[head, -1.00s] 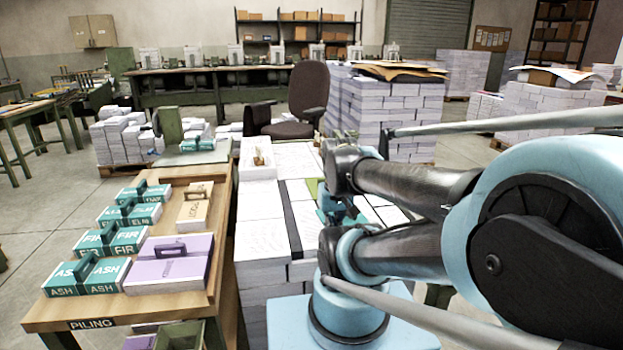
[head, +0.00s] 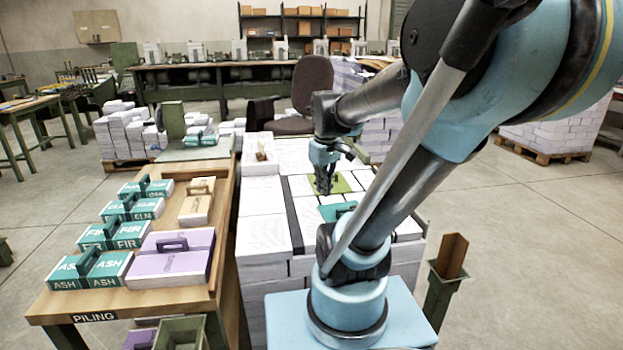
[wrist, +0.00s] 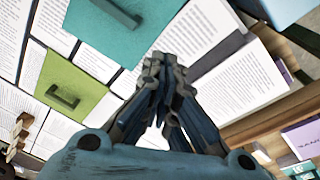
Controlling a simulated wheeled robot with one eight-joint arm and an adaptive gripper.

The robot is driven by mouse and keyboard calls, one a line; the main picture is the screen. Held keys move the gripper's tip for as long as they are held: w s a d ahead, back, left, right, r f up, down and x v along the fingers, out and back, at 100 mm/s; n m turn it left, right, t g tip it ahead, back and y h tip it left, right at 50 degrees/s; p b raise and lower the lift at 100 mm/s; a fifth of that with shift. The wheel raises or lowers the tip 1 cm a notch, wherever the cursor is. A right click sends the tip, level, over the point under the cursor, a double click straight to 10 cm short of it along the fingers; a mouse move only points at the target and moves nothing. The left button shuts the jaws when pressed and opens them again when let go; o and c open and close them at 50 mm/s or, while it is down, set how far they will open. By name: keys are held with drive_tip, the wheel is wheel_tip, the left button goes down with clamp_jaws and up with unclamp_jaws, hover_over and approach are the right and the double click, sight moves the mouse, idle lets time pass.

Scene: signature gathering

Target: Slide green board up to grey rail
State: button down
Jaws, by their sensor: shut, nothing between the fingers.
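The lime green board (head: 346,182) lies flat on the paper-covered stack in the head view, right of the grey rail. In the wrist view the green board (wrist: 82,84) shows whole, with a dark green handle on top. The grey rail (head: 293,226) is a dark strip running lengthwise over the sheets; it also shows in the wrist view (wrist: 222,55). A strip of white sheets lies between board and rail. My gripper (head: 324,190) points down, shut and empty, in front of the board's left part; it also shows in the wrist view (wrist: 165,68). Contact cannot be told.
A teal board (head: 334,212) with a handle lies nearer my base than the green one. It also shows in the wrist view (wrist: 112,22). A wooden table (head: 222,240) with labelled paper packs stands left. A chair (head: 312,90) stands behind the stack; a bin (head: 440,290) stands right.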

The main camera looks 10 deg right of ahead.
sight(351, 181)
drive_tip(key=w+a+n+g, duration=0.2)
drive_tip(key=w+n, duration=1)
drive_tip(key=w, duration=1.5)
drive_tip(key=f, duration=0.9)
drive_tip(key=shift+w+f, duration=0.2)
drive_tip(key=shift+f, duration=0.1)
drive_tip(key=shift+s+d+f, duration=0.1)
drive_tip(key=shift+d, duration=1.85)
drive_tip(key=d, duration=1.6)
